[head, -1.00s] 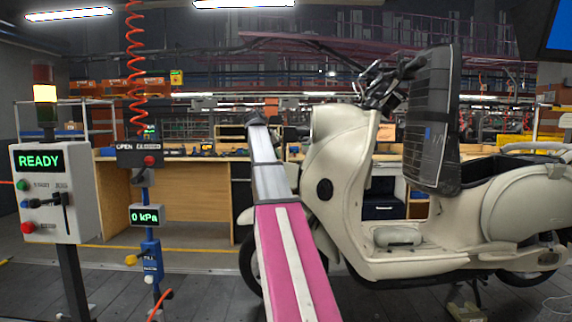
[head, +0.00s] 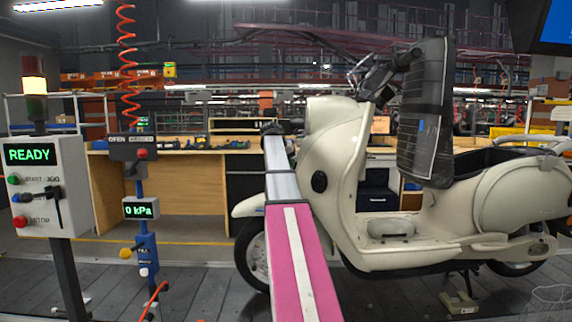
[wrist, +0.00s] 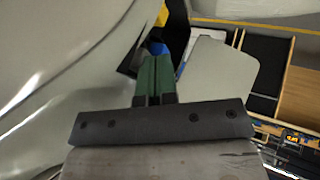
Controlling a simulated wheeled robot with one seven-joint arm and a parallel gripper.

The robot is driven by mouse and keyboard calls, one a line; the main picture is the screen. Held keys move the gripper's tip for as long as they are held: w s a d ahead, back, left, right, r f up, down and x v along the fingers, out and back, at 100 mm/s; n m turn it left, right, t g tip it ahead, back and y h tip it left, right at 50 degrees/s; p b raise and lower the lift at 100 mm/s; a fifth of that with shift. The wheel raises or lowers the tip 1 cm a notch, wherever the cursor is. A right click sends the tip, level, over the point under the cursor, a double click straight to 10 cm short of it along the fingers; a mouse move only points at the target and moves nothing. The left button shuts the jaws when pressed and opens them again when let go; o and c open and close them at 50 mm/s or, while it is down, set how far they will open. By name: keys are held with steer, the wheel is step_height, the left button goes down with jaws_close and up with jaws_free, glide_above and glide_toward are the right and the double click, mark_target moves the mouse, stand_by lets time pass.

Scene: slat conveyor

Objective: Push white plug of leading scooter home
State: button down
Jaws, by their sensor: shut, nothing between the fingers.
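The cream scooter (head: 335,150) stands side-on right of centre in the head view, front end to the left. My arm reaches forward across its front wheel, and my gripper cannot be made out there. In the wrist view my gripper (wrist: 154,62) is shut, its green fingers together and empty. A pale, glossy curved body surface (wrist: 60,50) fills the left of that view beside the fingers. A small blue part (wrist: 157,47) shows right at the fingertips; whether they touch it is unclear. I cannot pick out the white plug or a harness in either view.
A control box reading READY (head: 45,185) and a blue post with a 0 kPa display (head: 141,209) stand at the left. A wooden bench (head: 180,190) runs behind. A dark flat panel (head: 425,115) hangs at the scooter's handlebars. The slatted floor (head: 190,290) at front left is mostly open.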

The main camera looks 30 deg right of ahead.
steer(key=shift+s+d, duration=0.3)
steer(key=shift+d, duration=0.25)
steer(key=shift+s+d, duration=0.25)
steer(key=shift+d, duration=0.25)
